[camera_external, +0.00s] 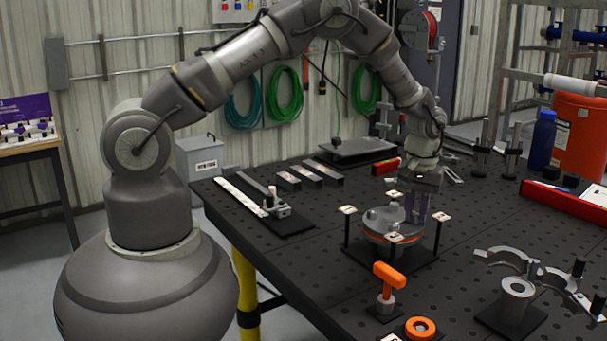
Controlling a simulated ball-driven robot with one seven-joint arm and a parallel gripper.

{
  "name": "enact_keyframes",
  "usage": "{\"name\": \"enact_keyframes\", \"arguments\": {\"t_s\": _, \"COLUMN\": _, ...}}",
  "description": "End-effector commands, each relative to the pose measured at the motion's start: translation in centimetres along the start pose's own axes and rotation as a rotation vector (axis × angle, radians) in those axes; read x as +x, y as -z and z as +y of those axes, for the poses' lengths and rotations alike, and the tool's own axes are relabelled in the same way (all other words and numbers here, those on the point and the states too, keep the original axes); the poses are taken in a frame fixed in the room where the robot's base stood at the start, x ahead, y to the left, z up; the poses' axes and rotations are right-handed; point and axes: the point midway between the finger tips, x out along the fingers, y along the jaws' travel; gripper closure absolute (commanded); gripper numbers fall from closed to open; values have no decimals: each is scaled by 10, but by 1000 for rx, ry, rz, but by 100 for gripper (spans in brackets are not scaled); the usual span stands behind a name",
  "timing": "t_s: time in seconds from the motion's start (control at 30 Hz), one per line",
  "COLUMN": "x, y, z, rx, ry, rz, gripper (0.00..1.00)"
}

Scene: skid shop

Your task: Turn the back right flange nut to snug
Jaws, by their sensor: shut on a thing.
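A round grey flange (379,218) with an orange band around its side sits on a dark square base plate (372,257) on the bench. Small white tags on posts stand around it. The nut itself is hidden by the fingers and too small to make out.
An orange T-handled tool (388,283) and an orange ring (420,327) are at the bench front. Grey clamp halves (540,270) and a grey cylinder (517,288) are at right. Metal bars (302,175) lie at back left. A red tray (566,202) borders the right.

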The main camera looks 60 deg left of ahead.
Motion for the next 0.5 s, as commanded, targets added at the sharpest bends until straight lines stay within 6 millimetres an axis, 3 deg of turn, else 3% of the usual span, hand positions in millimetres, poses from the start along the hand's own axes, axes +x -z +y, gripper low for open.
{"name": "enact_keyframes", "arguments": {"t_s": 0.07, "x": -3, "y": 2, "z": 2, "rx": 0, "ry": -6, "rz": 8, "gripper": 100}}
{"name": "enact_keyframes", "arguments": {"t_s": 0.1, "x": -4, "y": 2, "z": 2, "rx": -1, "ry": -6, "rz": 8, "gripper": 72}}
{"name": "enact_keyframes", "arguments": {"t_s": 0.2, "x": -3, "y": 2, "z": 1, "rx": -1, "ry": -5, "rz": 6, "gripper": 51}}
{"name": "enact_keyframes", "arguments": {"t_s": 0.5, "x": -1, "y": 1, "z": 1, "rx": -1, "ry": -3, "rz": 3, "gripper": 51}}
